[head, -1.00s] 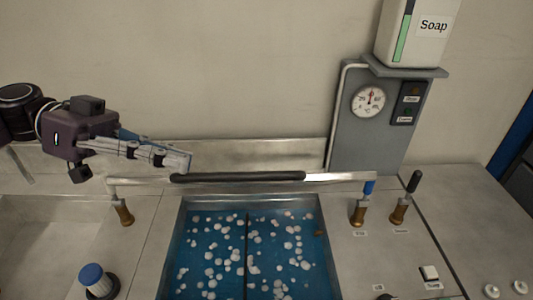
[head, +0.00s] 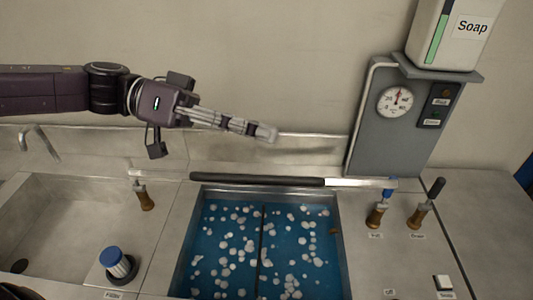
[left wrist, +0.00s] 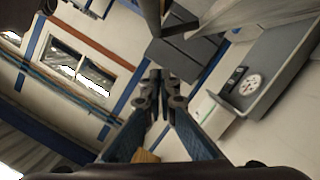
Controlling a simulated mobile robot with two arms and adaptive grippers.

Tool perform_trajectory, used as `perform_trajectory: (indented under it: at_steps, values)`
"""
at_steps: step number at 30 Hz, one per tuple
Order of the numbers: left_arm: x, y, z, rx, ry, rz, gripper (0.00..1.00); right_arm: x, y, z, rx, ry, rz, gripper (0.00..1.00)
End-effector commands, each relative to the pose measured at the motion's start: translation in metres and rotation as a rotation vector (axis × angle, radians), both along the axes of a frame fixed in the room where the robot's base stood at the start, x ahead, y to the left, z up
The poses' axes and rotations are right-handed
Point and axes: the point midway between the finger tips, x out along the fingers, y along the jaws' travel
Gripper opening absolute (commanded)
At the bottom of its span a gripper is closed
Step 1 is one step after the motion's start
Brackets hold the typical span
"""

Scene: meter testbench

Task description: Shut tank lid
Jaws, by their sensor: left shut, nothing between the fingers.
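The tank (head: 343,262) is open, showing blue water with many white bubbles and a dark divider. Its lid stands raised at the tank's back edge, seen almost edge-on, with a metal edge (head: 352,183) and a long black handle bar (head: 257,181). My left gripper (head: 268,133) is shut and empty, above and behind the handle bar in the head view, apart from it. The left wrist view shows its closed fingers (left wrist: 166,88) but neither tank nor lid. My right gripper is in no view.
A grey panel with a round gauge (head: 395,101) and a soap dispenser (head: 455,35) stands at the back right. Levers (head: 376,215) and (head: 420,215) rise right of the tank; another (head: 145,197) stands left. An empty sink (head: 60,220) and blue-topped knob (head: 115,262) lie left.

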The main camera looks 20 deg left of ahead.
Motion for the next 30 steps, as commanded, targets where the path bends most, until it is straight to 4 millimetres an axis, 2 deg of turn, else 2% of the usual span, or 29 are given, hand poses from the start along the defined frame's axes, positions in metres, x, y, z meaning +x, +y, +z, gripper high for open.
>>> perform_trajectory:
  at_steps: [3,6,12,26,30]
  values:
    - [0.000,-0.014,-0.004,0.000,0.006,-0.003,0.00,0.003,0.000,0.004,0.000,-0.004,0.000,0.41]
    - [-0.010,-0.015,-0.015,-0.004,0.005,0.000,0.00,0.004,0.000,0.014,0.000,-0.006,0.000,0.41]
    - [-0.020,-0.018,-0.032,-0.002,0.001,-0.001,0.00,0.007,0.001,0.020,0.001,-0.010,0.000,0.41]
    - [-0.021,-0.017,-0.036,0.000,-0.003,-0.001,0.00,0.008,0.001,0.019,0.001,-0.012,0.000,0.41]
    - [-0.022,-0.011,-0.045,0.006,-0.024,0.001,0.00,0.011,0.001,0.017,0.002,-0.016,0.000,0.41]
